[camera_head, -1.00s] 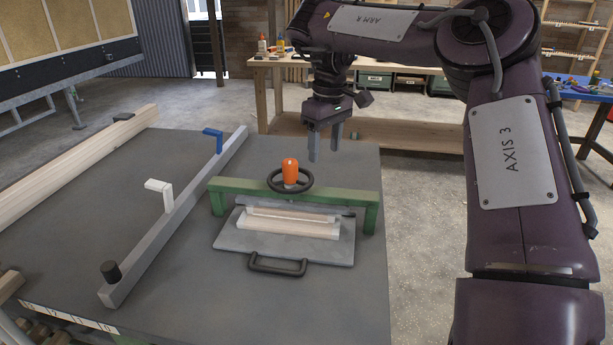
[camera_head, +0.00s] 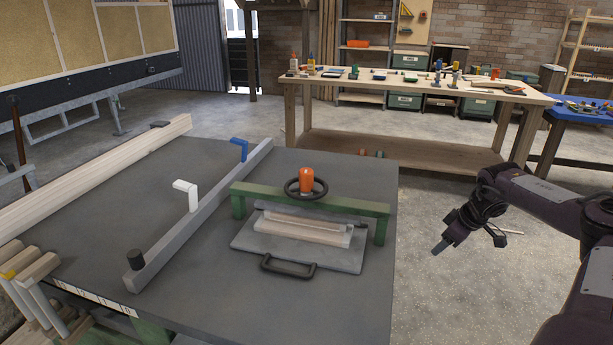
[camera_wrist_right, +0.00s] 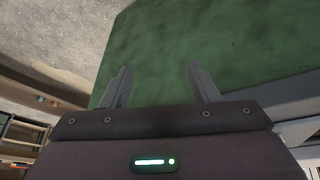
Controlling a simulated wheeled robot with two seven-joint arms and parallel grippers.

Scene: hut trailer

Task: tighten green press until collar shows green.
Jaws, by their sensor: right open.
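The green press (camera_head: 352,203) stands on the grey table as a low green bridge. A black handwheel (camera_head: 292,190) with an orange knob (camera_head: 307,179) sits on its beam. No green collar can be made out; the area under the wheel is too small to tell. Pale wooden strips (camera_head: 300,231) lie on a grey plate (camera_head: 262,243) with a black handle, under and in front of the beam. My right gripper (camera_head: 438,249) is off the table's right side, apart from the press, pointing down and left. Its fingers are apart and empty in the wrist view (camera_wrist_right: 158,70). My left gripper is not in view.
A grey rail (camera_head: 205,213) with white and blue levers crosses the table (camera_head: 180,275) left of the press. A long timber beam lies further left. A wooden workbench (camera_head: 420,160) stands behind. A green surface (camera_wrist_right: 220,40) fills much of the wrist view.

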